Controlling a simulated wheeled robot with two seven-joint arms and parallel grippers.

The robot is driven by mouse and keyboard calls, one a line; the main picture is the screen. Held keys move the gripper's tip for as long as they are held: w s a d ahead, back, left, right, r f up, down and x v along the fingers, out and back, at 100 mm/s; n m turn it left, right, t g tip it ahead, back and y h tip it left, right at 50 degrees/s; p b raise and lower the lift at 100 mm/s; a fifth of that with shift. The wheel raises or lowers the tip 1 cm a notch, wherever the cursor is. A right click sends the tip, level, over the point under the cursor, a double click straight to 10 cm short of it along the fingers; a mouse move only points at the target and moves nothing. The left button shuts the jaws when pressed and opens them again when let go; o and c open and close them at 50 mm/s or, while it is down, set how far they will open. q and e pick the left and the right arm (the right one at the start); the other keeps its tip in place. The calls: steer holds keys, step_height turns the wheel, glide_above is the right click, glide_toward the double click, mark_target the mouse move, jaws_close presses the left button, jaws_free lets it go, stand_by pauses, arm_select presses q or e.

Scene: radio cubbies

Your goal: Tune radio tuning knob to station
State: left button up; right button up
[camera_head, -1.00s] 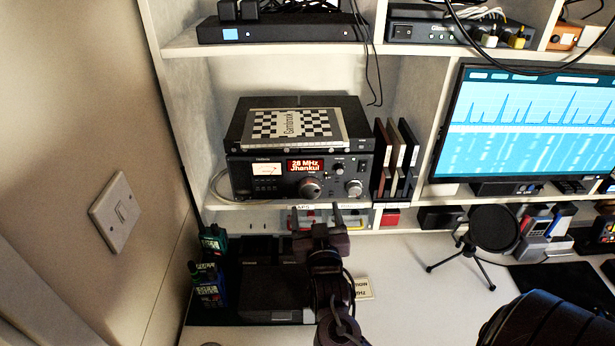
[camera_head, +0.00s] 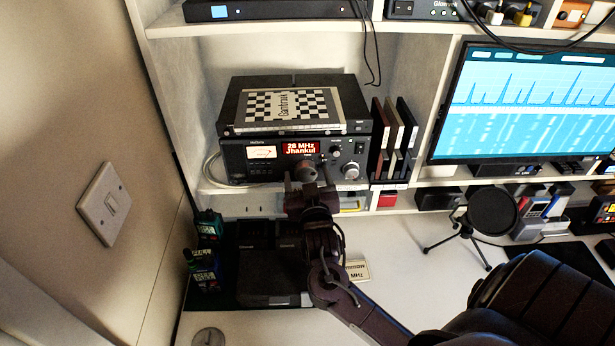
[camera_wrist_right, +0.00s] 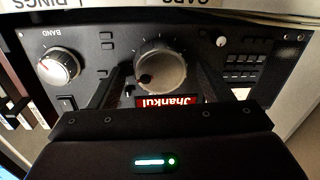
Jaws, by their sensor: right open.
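The black radio (camera_head: 270,162) stands in a shelf cubby. Its red display (camera_head: 301,148) reads "28 MHz Jhankul". The large tuning knob (camera_head: 306,170) is below the display, partly hidden by my right gripper (camera_head: 308,183) in the head view. In the right wrist view, which is upside down, the tuning knob (camera_wrist_right: 160,68) shows between the two fingers of my open right gripper (camera_wrist_right: 160,85). The fingers are spread on either side of it; I cannot tell whether they touch it. A smaller knob labelled BAND (camera_wrist_right: 58,67) is beside it. My left gripper is not in view.
Handheld radios (camera_head: 205,255) and dark chargers (camera_head: 270,275) stand on the desk below. A small card (camera_head: 357,270) lies partly behind my arm.

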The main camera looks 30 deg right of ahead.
steer(key=shift+c, duration=0.7)
steer(key=c, duration=0.8)
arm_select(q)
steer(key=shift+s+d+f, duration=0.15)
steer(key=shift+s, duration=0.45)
arm_select(e)
steer(key=shift+c, duration=0.2)
steer(key=shift+m, duration=0.3)
steer(key=m+b, duration=0.1)
steer(key=m, duration=0.3)
steer(key=shift+f, duration=0.2)
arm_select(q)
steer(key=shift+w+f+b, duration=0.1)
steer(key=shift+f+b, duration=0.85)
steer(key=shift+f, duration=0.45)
arm_select(e)
steer(key=shift+m+t+h, duration=0.3)
steer(key=shift+m, duration=2)
steer(key=o, duration=1)
